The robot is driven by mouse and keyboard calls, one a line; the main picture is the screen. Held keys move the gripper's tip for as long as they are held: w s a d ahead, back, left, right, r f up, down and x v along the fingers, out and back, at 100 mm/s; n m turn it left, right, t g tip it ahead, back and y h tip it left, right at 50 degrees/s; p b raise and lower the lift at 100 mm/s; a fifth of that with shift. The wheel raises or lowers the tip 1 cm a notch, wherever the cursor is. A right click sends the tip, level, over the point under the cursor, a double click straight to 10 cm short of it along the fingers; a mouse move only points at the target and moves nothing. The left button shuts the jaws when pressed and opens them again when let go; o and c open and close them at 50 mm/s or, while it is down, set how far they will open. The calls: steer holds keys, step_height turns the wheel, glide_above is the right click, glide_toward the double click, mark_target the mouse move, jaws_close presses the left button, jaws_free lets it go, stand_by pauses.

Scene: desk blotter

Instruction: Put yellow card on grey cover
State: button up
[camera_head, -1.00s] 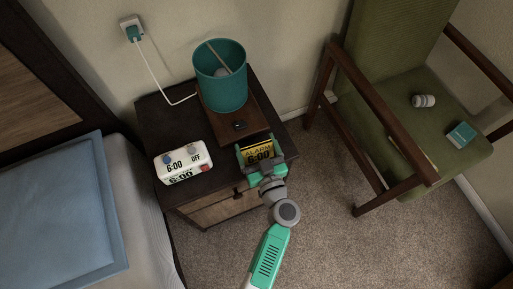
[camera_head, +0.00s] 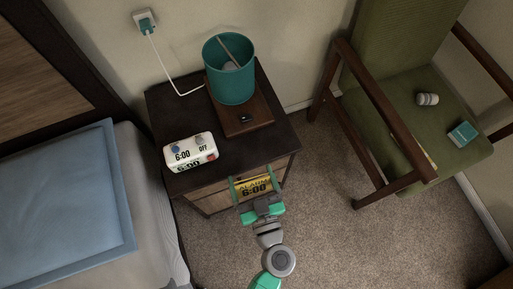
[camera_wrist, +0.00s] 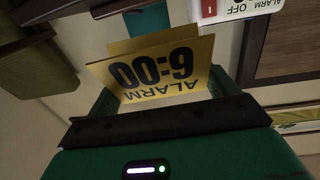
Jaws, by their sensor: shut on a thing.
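The yellow card (camera_head: 254,188), printed "ALARM 6:00", is held between the fingers of my gripper (camera_head: 256,184), just off the front edge of the nightstand. In the wrist view the card (camera_wrist: 155,72) shows upside down and looks folded, with a second yellow panel behind the printed one. My gripper is shut on it. I cannot make out a thing that is clearly a grey cover in either view.
The bed is left.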

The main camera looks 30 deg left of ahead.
steer(key=shift+s+d+r, duration=0.1)
steer(key=shift+s+d, duration=0.15)
steer(key=shift+s, duration=0.65)
steer(key=shift+w+r, duration=0.1)
steer(key=w+d+r+m+t+h+p, duration=0.55)
steer(key=w+d+r+m+h, duration=0.45)
steer(key=r+h, duration=0.3)
step_height(320, 180, up, 32)
steer(key=w+d+n+p, duration=0.1)
steer(key=w+p, duration=0.1)
steer(key=p, duration=3.4)
steer(key=shift+w, duration=0.15)
steer(key=shift+d+f+g, duration=0.1)
steer(key=shift+g, duration=0.15)
